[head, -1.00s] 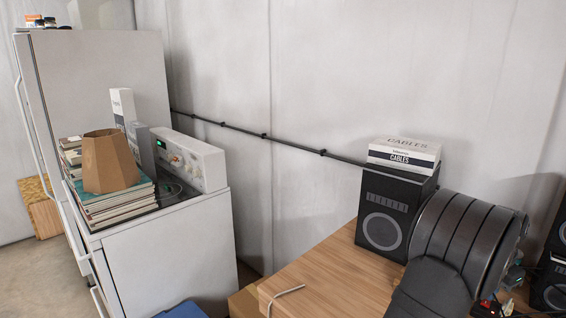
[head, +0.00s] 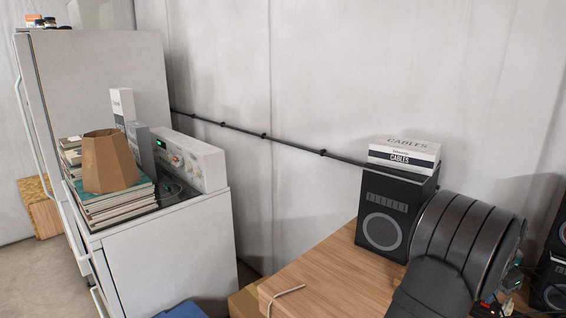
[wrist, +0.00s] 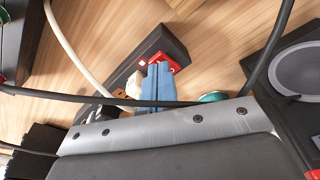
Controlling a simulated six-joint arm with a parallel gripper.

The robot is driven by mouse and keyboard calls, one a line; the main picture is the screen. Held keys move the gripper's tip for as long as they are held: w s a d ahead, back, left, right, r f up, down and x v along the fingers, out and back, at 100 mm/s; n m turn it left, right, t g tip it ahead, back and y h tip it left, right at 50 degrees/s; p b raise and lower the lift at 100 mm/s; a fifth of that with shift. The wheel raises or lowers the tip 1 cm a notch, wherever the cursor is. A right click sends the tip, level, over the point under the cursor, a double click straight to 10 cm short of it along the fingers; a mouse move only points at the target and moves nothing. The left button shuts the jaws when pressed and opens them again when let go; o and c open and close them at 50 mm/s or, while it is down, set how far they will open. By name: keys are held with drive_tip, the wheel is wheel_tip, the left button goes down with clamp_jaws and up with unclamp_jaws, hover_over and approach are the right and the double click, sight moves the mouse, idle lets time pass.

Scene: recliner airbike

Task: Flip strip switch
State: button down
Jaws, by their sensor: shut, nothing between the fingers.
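The power strip (wrist: 168,42) is a dark bar on the wooden desk in the wrist view. It has a red switch (wrist: 173,63) and a small whitish spot beside it. A beige plug (wrist: 133,86) sits at the strip left of the fingers. My gripper (wrist: 159,68), with blue fingers, is shut and empty. Its fingertips overlap the red switch's left edge; I cannot tell whether they touch or which way the switch is tilted. In the head view my arm hides most of the strip, and a small red part (head: 484,309) shows at the lower right.
Black cables cross the wrist view, and a pale cable (wrist: 75,45) runs to the strip. A speaker (wrist: 300,75) stands to the right. In the head view a speaker (head: 384,215) carries a cables box (head: 404,153). The desk's left part (head: 335,275) is mostly clear.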

drive_tip(key=shift+f, duration=0.4)
drive_tip(key=shift+r, duration=3.55)
drive_tip(key=shift+f, duration=0.1)
wheel_tip(320, 180, down, 7)
drive_tip(key=shift+r, duration=0.1)
drive_tip(key=shift+r, duration=0.1)
